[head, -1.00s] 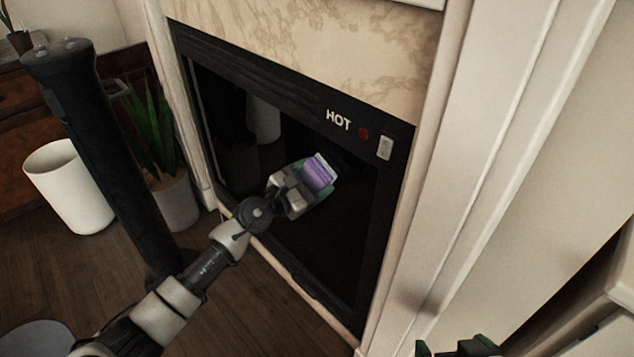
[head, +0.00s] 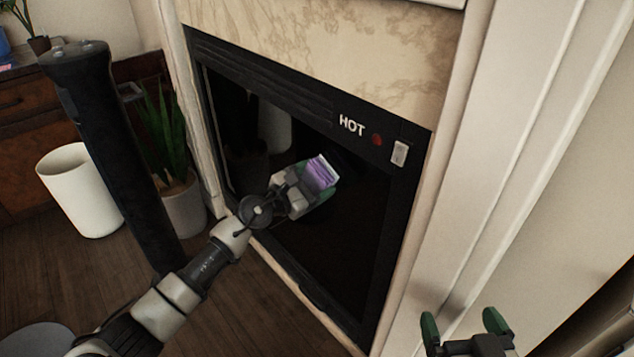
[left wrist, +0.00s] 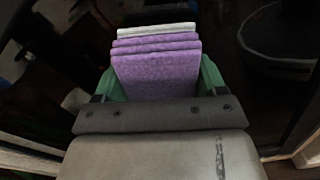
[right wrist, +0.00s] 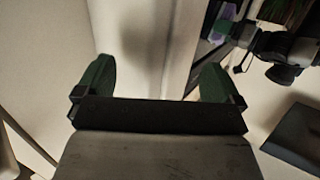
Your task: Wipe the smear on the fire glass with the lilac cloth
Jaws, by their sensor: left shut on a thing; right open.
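The lilac cloth (head: 320,174) is a folded pad with a pale layer at its far side. My left gripper (head: 314,188) is shut on it, and the cloth sits between the green fingers in the left wrist view (left wrist: 155,72). The cloth is in front of the dark fire glass (head: 330,235); I cannot tell whether it touches. No smear is clear on the glass; the cloth and gripper hide part of it. My right gripper (head: 466,326) is open and empty at the lower right, with pale trim behind it in the right wrist view (right wrist: 150,85).
The black fire frame has a HOT label, a red light (head: 377,140) and a pale switch (head: 399,153). A white bin (head: 80,190) and a potted plant (head: 180,200) stand to the left. White trim (head: 480,170) borders the right side.

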